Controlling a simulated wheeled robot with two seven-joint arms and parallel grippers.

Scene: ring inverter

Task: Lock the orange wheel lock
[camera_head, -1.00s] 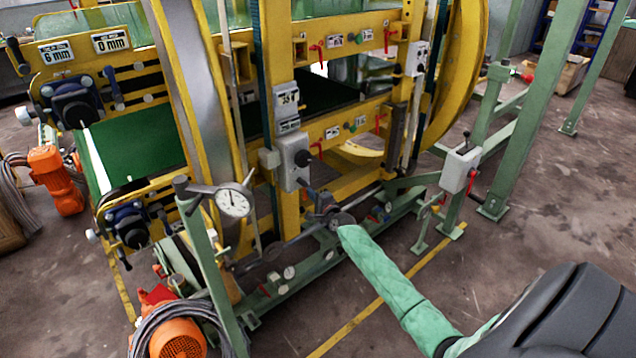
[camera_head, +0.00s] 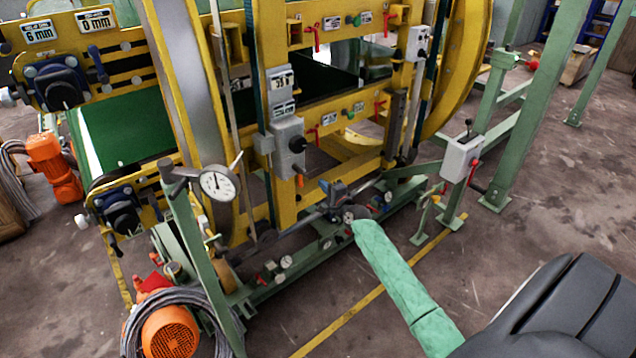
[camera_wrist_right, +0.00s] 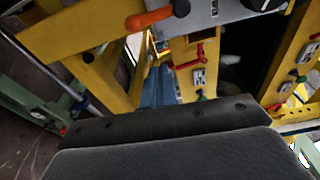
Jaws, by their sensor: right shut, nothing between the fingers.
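The orange wheel lock looks like a small orange handle (camera_head: 300,181) just below the grey control box (camera_head: 288,140) on the yellow frame. In the right wrist view the orange handle (camera_wrist_right: 148,18) sticks out to the left from a round grey pivot at the box's edge. My right gripper (camera_head: 328,188) is to the right of and slightly below the handle in the head view, apart from it. In the right wrist view its bluish fingers (camera_wrist_right: 157,86) are shut and empty, with the handle beyond them. My left gripper is in no view.
Yellow uprights and crossbars with red levers (camera_head: 316,134) surround the handle. A dial gauge (camera_head: 217,184) stands to the left on a green post. A low green rail (camera_head: 270,290) runs below. A grey switch box (camera_head: 461,158) is at right. Open floor lies in front.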

